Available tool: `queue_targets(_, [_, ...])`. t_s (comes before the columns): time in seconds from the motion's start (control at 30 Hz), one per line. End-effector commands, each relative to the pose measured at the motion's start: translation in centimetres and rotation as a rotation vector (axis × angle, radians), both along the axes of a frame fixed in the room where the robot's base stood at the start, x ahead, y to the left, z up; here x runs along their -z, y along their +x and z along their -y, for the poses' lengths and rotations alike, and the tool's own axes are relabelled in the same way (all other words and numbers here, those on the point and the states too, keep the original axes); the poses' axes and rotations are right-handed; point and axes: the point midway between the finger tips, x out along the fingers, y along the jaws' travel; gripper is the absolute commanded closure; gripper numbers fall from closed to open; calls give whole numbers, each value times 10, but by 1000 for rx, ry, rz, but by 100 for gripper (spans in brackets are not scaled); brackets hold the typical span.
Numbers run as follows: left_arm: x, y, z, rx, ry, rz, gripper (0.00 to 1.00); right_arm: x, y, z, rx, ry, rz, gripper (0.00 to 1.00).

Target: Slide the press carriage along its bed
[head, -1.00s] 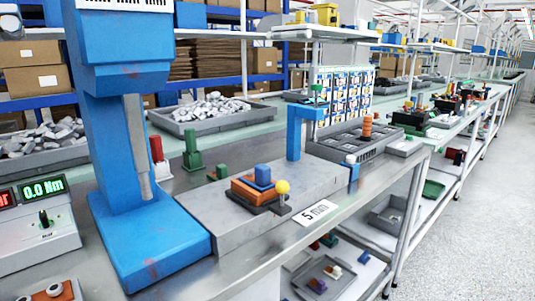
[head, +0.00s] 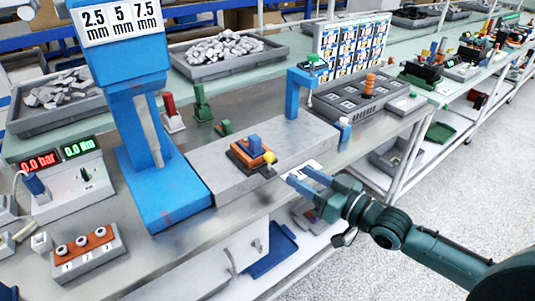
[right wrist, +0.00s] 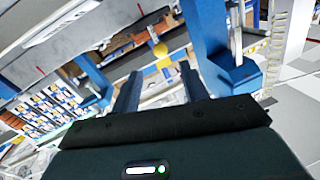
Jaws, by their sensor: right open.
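The press carriage (head: 248,154) is an orange and dark block with a blue block on top and a yellow ball knob (head: 269,157) at its front right corner. It sits on the grey bed (head: 215,170), between the blue press (head: 165,185) and the blue bracket (head: 292,95). My right gripper (head: 298,174) is open and empty, just right of the knob at the bed's front edge, apart from it. In the right wrist view the yellow knob (right wrist: 160,50) shows beyond and between the two fingers (right wrist: 158,85). My left gripper is not in view.
A control box with red and green readouts (head: 70,180) and an orange three-button box (head: 88,250) stand at left. A grey compartment tray (head: 360,98) is at right. The bench top in front of the bed is narrow.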

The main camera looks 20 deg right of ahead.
Motion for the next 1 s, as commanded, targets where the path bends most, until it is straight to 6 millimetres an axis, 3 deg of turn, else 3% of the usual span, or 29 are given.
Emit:
queue_targets(0.5, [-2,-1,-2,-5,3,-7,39,-1,79,-48,0,1,2,56])
queue_targets(0.7, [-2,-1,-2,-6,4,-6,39,0,90,-55,0,0,0,56])
queue_targets(1.0, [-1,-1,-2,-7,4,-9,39,0,91,-56,0,-1,0,58])
